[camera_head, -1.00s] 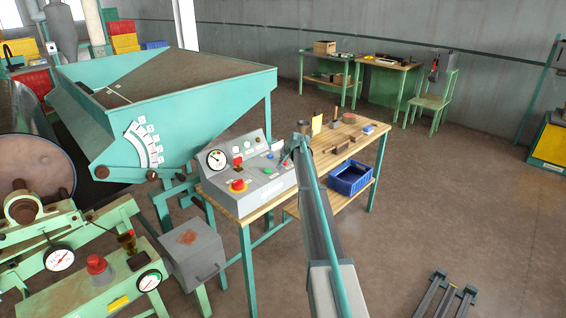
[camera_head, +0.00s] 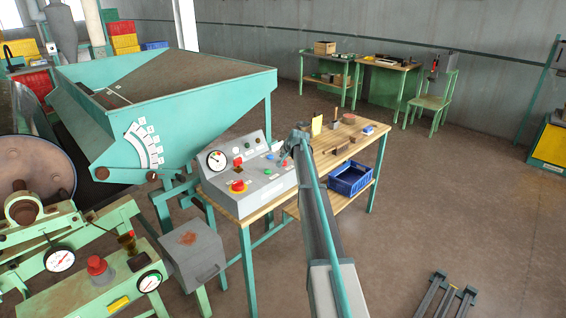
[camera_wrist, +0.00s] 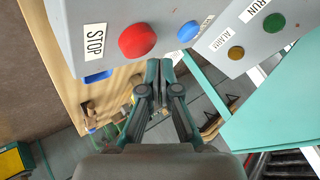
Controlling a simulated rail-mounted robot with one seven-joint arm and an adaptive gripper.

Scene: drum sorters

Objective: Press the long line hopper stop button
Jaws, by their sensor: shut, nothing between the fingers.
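In the wrist view a round red button (camera_wrist: 137,41) sits on the grey control box beside a white STOP label (camera_wrist: 94,42). A blue button (camera_wrist: 189,31) is next to it. My gripper (camera_wrist: 160,66) is shut and empty. Its tips appear just below the red and blue buttons in the picture; I cannot tell whether they touch the box. In the head view my gripper (camera_head: 290,150) is at the right end of the control box (camera_head: 265,190), and I cannot make out that red button there. The teal hopper (camera_head: 200,100) stands behind the box.
The box also has a red mushroom button (camera_head: 238,187), a dial gauge (camera_head: 216,160), and a green button (camera_head: 268,171). In the wrist view it has amber (camera_wrist: 236,54) and green RUN (camera_wrist: 274,21) lamps. A blue crate (camera_head: 350,180) is on the bench's lower shelf.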

